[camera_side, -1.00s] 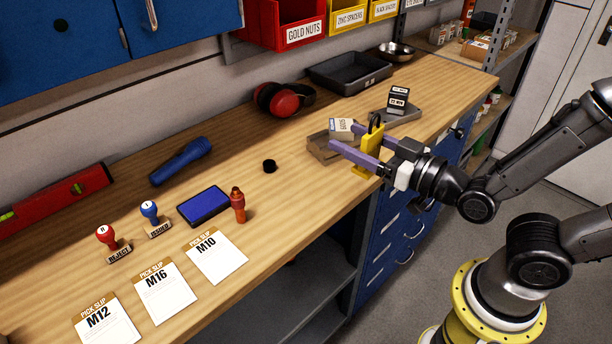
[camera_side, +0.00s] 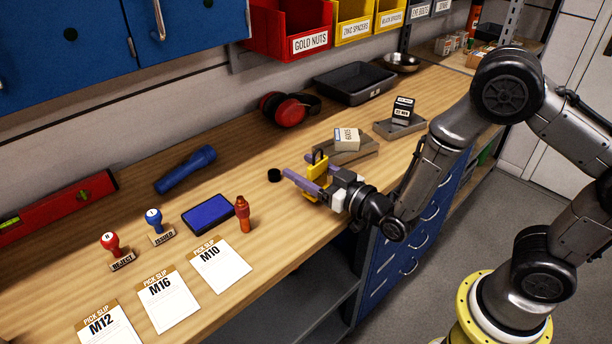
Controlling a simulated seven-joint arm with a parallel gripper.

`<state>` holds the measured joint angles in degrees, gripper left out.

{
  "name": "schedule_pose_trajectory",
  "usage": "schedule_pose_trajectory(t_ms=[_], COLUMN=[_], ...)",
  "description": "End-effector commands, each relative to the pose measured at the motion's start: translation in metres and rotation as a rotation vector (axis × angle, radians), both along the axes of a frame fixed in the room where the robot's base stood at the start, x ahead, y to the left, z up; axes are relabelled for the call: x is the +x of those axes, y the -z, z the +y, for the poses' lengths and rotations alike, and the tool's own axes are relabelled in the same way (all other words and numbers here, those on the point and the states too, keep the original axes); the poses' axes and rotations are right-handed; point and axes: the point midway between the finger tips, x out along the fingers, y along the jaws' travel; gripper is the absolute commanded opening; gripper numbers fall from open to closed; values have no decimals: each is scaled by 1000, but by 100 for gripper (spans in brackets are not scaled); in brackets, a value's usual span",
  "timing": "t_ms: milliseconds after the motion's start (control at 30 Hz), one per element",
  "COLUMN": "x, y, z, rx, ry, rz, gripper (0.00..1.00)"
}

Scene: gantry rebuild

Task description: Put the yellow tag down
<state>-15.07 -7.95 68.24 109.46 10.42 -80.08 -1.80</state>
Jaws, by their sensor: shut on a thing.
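The yellow tag (camera_side: 312,190) has a dark loop at its top and is upright between the purple fingers of my gripper (camera_side: 302,182). My gripper is shut on it. The tag is at the front part of the wooden bench (camera_side: 290,228), right of a small black round cap (camera_side: 274,175). I cannot tell whether its lower edge touches the bench top.
A tray with a box labelled 6005 (camera_side: 346,139) stands behind my gripper, and another tray with dark boxes (camera_side: 402,110) stands farther right. Red earmuffs (camera_side: 288,108) lie at the back.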

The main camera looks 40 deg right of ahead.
Motion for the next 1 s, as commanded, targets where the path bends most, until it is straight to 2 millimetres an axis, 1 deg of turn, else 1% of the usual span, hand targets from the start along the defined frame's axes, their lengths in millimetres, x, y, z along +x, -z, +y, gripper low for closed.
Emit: schedule_pose_trajectory(t_ms=[33,133,433,600,633,767,800,1000], x=[-1,-1,-1,-1,-1,-1,-1,-1], y=[10,18,19,24,24,24,23,23], z=[0,0,0,0,0,0,0,0], rx=[-2,0,0,-1,-1,-1,-1,-1], ry=[0,0,0,0,0,0,0,0], rz=[7,4,1,2,3,3,3,3], gripper=[11,11,11,11,73,96,99,99])
